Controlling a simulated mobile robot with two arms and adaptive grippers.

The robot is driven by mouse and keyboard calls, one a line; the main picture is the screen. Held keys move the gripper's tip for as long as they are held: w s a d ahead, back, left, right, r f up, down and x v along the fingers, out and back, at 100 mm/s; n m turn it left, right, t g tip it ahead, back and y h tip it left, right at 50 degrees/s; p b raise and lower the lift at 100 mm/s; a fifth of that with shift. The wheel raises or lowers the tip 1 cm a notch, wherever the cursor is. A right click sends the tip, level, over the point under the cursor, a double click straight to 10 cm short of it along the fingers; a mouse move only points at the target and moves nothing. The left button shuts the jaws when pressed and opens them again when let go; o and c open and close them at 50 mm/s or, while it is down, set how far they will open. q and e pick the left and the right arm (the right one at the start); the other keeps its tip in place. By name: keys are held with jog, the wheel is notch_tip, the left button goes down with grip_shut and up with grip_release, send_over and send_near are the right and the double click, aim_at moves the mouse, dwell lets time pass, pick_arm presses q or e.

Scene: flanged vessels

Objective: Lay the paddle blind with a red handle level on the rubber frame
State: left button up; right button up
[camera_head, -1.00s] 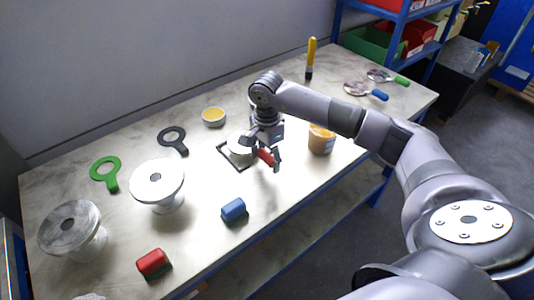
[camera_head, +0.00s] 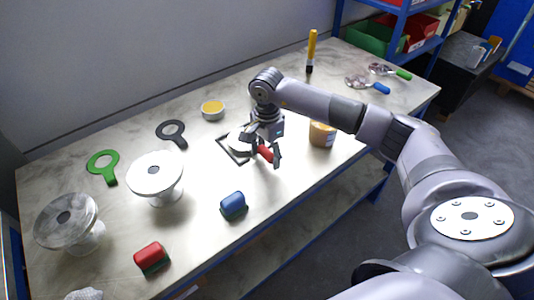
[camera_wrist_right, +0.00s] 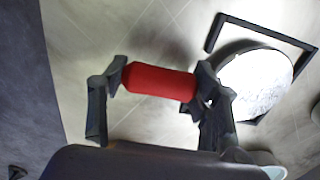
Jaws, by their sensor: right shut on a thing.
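The paddle blind's red handle (camera_head: 266,155) is between the fingers of my right gripper (camera_head: 263,151), which is shut on it. The handle also shows in the right wrist view (camera_wrist_right: 158,82), lying across between the two fingertips. The blind's pale round disc (camera_wrist_right: 254,84) extends to the right of the gripper, over the opening of the dark square rubber frame (camera_wrist_right: 268,28). The disc overlaps part of the frame's near side. In the head view the frame (camera_head: 229,153) is partly hidden by the disc and gripper. I cannot tell whether the disc touches it. My left gripper is not in view.
A tan jar (camera_head: 321,135) stands right of the gripper. A blue block (camera_head: 233,204) and a red block (camera_head: 150,254) lie near the front edge. Flanged vessels (camera_head: 155,175) and green (camera_head: 103,166) and black (camera_head: 171,133) ring paddles are at left.

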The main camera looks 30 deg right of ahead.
jog(key=shift+f+b, duration=0.4)
jog(key=shift+b, duration=0.25)
dwell(1.2)
jog(key=o, duration=1.8)
jog(key=shift+o, duration=0.2)
jog(key=shift+s+f, duration=0.1)
notch_tip(320, 180, up, 12)
jog(key=shift+r, duration=0.1)
